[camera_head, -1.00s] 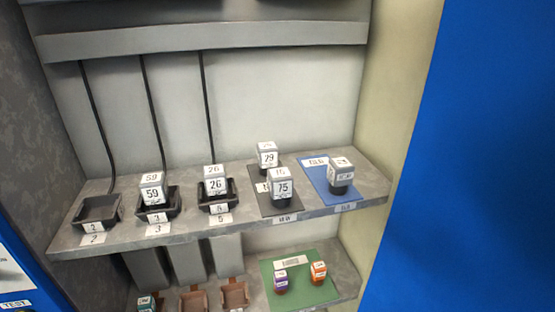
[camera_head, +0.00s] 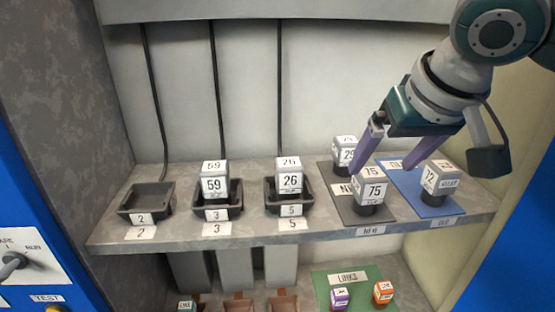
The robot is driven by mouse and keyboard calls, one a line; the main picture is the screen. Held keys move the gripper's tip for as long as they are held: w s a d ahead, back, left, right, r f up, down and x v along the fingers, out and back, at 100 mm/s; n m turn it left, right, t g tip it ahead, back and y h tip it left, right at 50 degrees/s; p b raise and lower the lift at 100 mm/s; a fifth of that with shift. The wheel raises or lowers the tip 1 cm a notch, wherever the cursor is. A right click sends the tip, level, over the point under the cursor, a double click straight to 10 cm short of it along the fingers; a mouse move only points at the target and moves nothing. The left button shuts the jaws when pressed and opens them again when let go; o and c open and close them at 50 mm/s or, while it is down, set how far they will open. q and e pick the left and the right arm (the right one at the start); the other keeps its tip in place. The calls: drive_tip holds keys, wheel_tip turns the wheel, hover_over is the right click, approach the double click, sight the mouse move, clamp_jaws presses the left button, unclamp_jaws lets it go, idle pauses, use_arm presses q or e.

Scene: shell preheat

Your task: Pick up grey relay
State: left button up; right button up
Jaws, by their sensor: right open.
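Several grey-white relay cubes with black bases stand upright on the upper shelf (camera_head: 108,236). Relay 75 (camera_head: 371,190) and relay 29 (camera_head: 345,143) stand on a dark grey mat labelled NEW (camera_head: 345,213). Relay 72 (camera_head: 440,179) stands on a blue mat (camera_head: 430,210). Relay 59 (camera_head: 214,182) sits in socket 3 (camera_head: 197,208), and relay 26 (camera_head: 289,180) in socket 5 (camera_head: 273,200). My right gripper (camera_head: 390,169) is open, its purple fingers pointing down near relays 75 and 72, with nothing visibly held. Whether it touches either is unclear. My left gripper is out of view.
Socket 2 (camera_head: 147,196) at the left is empty. Black cables run down the back wall. A lower shelf has a green mat (camera_head: 322,284) with a purple piece (camera_head: 340,296) and an orange piece (camera_head: 383,291), and brown sockets (camera_head: 283,303). A blue control panel (camera_head: 35,275) stands at lower left.

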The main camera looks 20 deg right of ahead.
sight(374, 176)
drive_tip(key=x, duration=0.7)
drive_tip(key=shift+w+d+f+b, duration=0.1)
drive_tip(key=shift+f+b, duration=0.1)
drive_tip(key=shift+b, duration=0.1)
clamp_jaws()
idle(0.5)
